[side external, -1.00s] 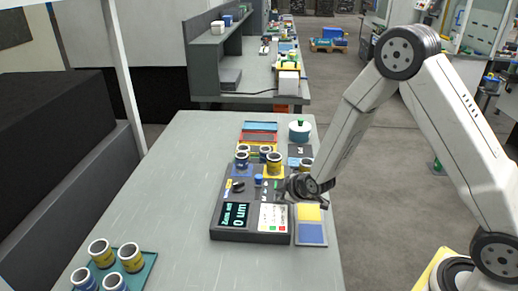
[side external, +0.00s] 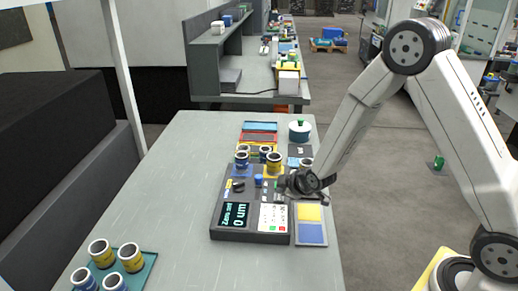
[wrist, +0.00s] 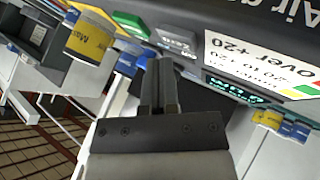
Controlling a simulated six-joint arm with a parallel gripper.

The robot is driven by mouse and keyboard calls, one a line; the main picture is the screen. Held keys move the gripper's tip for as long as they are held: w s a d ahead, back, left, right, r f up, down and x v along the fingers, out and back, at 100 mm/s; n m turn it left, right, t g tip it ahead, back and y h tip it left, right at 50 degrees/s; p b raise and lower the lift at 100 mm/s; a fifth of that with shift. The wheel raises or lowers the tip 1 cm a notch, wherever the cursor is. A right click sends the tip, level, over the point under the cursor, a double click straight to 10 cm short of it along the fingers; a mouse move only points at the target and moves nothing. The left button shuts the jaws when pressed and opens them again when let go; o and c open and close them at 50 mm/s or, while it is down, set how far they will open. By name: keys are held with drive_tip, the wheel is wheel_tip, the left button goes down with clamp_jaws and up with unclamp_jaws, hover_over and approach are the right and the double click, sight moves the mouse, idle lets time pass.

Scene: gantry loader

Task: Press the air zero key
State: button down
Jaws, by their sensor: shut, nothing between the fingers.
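The dark grey air gauge unit (side external: 250,238) lies on the bench, its display (side external: 236,214) showing "Zero set" and "0 um". My gripper (side external: 283,184) is over the unit's right side, near a row of small keys. In the wrist view its fingers (wrist: 160,62) are shut and empty. Their tips point at a grey key (wrist: 176,40), with a green key (wrist: 130,24) to its left. I cannot tell whether the tips touch the grey key. Key lettering is too small to read, so I cannot tell which is the air zero key.
A white card (side external: 273,217) lies on the unit's front right. Yellow and blue ringed parts, one a yellow ring (side external: 274,160), stand just behind the keys. A yellow and blue pad (side external: 311,233) lies right. More cups stand on a green tray (side external: 150,262).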

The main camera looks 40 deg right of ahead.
sight(282, 198)
idle(0.3)
drive_tip(key=shift+r, duration=2.5)
drive_tip(key=shift+s+a+r+m, duration=0.1)
drive_tip(key=shift+s+r+m, duration=0.15)
drive_tip(key=shift+s, duration=0.25)
drive_tip(key=s+r+m+g, duration=0.2)
drive_tip(key=s+m+g, duration=0.4)
drive_tip(key=s, duration=1.2)
drive_tip(key=shift+s+a+r+m+g, duration=0.3)
drive_tip(key=shift+a+r+m, duration=0.15)
drive_tip(key=shift+m, duration=0.5)
